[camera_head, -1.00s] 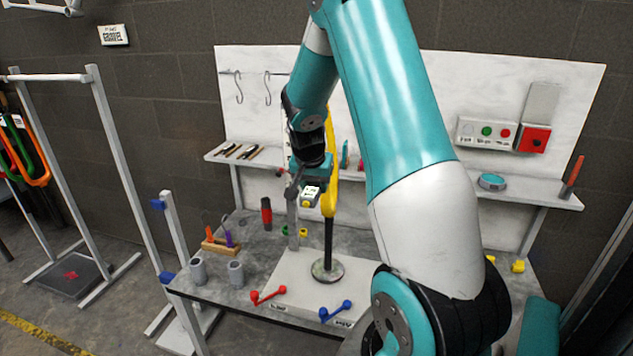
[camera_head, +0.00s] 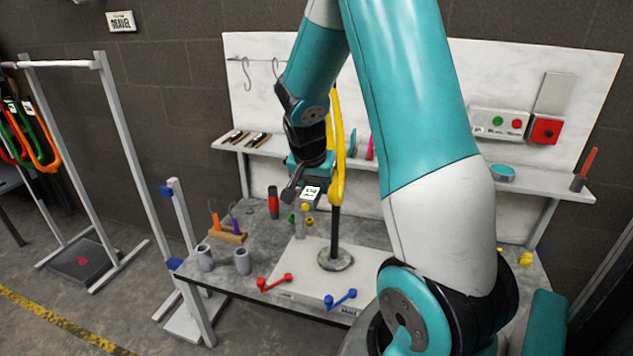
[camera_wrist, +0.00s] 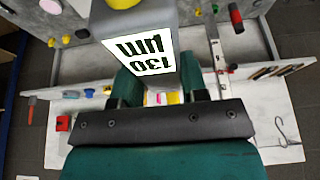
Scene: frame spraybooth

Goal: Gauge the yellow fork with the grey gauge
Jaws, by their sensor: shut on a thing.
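My gripper (camera_head: 302,188) is shut on the grey gauge (camera_wrist: 105,14), whose white display reads "130 µm" in the wrist view. The gauge's display (camera_head: 311,192) faces the head camera, and a yellow round part shows just below it. The yellow fork (camera_head: 339,160) stands upright on a black post with a round base (camera_head: 336,260) on the table. The gauge is close on the left of the fork's lower part in the head view. I cannot tell whether they touch. My arm stands in front of part of the scene.
On the table (camera_head: 222,285) are grey cups (camera_head: 242,262), a wooden block with tools (camera_head: 228,236), and a red (camera_head: 274,282) and a blue (camera_head: 340,298) handle. A shelf (camera_head: 540,183) runs behind. Colored forks (camera_head: 40,135) hang on a rack at left.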

